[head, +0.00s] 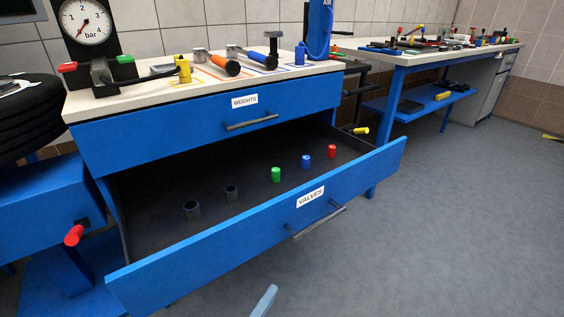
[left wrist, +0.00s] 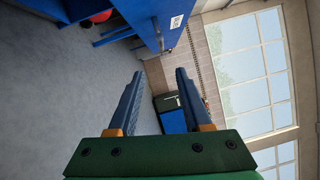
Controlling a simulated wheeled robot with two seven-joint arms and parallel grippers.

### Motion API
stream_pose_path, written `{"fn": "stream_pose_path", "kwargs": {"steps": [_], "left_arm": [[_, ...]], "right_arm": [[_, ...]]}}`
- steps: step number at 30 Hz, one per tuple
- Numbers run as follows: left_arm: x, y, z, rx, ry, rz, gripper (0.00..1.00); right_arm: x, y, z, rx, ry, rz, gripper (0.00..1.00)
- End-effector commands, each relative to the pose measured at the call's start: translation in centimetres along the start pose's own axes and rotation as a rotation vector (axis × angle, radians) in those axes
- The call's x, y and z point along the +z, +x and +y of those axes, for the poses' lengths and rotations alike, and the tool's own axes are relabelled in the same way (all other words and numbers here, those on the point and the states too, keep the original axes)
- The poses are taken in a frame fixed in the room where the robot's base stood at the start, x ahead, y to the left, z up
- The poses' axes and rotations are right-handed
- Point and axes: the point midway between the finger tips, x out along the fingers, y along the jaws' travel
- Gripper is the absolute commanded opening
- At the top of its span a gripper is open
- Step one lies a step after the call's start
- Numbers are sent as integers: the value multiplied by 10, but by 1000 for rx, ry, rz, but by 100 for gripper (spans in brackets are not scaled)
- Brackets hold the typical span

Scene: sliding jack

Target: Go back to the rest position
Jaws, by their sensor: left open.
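My left gripper (left wrist: 159,76) is open and empty in the left wrist view, with two blue fingers apart and floor and a wall behind them. In the head view only a blue fingertip of my left gripper (head: 265,301) shows at the bottom edge, in front of the open valves drawer and apart from it. My right gripper is in neither view.
The VALVES drawer (head: 250,231) stands open with green (head: 276,174), blue (head: 306,161) and red (head: 332,151) caps inside. The WEIGHTS drawer (head: 205,123) above is shut. A red-handled blue unit (head: 35,208) is at left. Floor (head: 460,210) at right is clear.

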Motion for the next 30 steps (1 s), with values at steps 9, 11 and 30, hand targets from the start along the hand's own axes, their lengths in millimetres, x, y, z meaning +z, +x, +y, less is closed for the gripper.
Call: {"fn": "stream_pose_path", "kwargs": {"steps": [9, 11, 30], "left_arm": [[13, -12, 66, 186, -261, -91, 49], [16, -17, 84, 234, -329, -121, 49], [-6, -248, 328, 963, -1422, -1125, 49]], "right_arm": [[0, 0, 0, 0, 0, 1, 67], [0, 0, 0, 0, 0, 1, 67], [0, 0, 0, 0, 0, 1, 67]]}}
